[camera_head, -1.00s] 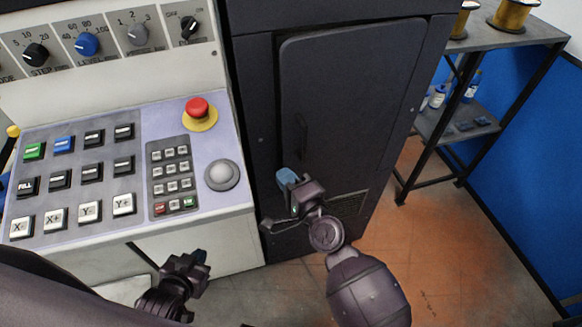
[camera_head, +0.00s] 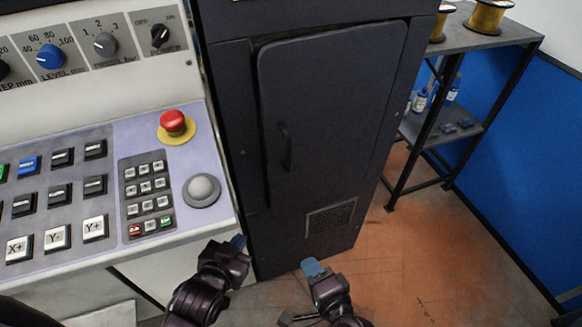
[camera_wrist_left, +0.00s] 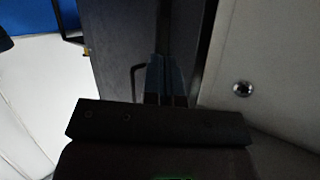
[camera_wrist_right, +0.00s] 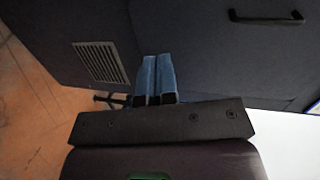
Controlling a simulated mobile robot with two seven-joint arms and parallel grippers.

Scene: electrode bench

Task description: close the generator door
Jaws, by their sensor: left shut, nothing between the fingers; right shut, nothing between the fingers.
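The dark generator door (camera_head: 335,110) is in the cabinet's front, with a bar handle (camera_head: 285,147) near its left edge. A dark gap runs along its left edge and upper left corner; it looks nearly flush, but I cannot tell whether it is fully shut. The handle also shows in the left wrist view (camera_wrist_left: 135,80) and the right wrist view (camera_wrist_right: 265,18). My left gripper (camera_head: 238,242) is shut and empty by the cabinet's lower left edge. My right gripper (camera_head: 312,268) is shut and empty, low in front of the cabinet; contact is unclear.
The control console (camera_head: 110,255) with its red stop button (camera_head: 173,123) stands left of the cabinet. A metal shelf (camera_head: 455,130) with spools and bottles stands at right. The floor (camera_head: 410,255) between is clear.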

